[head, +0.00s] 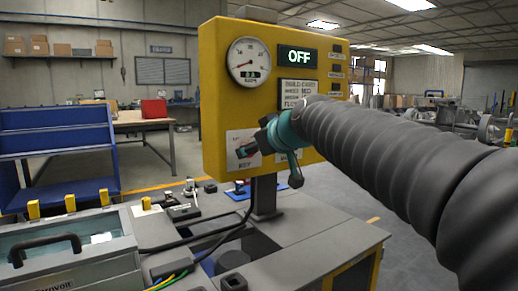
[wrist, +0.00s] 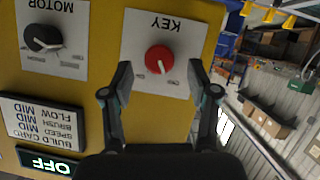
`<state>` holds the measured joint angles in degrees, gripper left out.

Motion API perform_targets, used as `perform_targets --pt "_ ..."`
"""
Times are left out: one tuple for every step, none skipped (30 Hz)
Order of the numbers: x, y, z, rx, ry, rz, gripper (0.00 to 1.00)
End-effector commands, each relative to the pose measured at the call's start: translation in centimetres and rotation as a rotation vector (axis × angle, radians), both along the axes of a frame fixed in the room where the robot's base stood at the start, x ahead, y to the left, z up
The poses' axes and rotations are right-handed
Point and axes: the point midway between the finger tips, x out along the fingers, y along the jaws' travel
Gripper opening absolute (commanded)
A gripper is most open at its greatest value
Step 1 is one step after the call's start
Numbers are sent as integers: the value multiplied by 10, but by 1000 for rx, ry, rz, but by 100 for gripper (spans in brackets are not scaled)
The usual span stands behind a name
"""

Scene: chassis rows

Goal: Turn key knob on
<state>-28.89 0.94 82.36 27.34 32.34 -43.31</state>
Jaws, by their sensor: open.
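The red key knob (wrist: 159,59) sits on a white plate marked KEY (wrist: 198,32) on the yellow panel. The wrist view shows the panel upside down. A short white mark on the knob points down and slightly right in that view. My gripper (wrist: 160,80) is open, with one finger on each side of the knob in the picture. I cannot tell whether the fingers touch it. The display (head: 298,55) reads OFF.
A black MOTOR knob (wrist: 42,38) is beside the KEY plate. A round gauge (head: 249,60) is at the panel's upper left. A grey bench with a lidded case (head: 75,262) stands below left. A blue rack (head: 60,150) is farther left.

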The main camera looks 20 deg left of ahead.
Motion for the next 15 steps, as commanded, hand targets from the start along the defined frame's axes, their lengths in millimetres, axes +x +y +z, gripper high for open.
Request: perform_targets --pt "5 5 -3 -1 1 1 60" --pt "7 7 -4 -1 1 1 60" --pt "10 10 -5 -1 1 1 60" --pt "11 11 -6 0 0 1 60" --pt "13 13 -7 0 0 1 60" --pt "14 14 -8 0 0 1 60" --pt "15 15 -8 0 0 1 60" --pt "16 16 -9 0 0 0 60" --pt "17 16 -9 0 0 0 60" --pt "17 17 -9 0 0 0 60" --pt "17 17 -9 0 0 0 60" --pt "17 17 -9 0 0 0 60" --pt "17 17 -9 0 0 0 60" --pt "17 17 -9 0 0 0 60" --pt "17 17 -10 0 0 0 60"
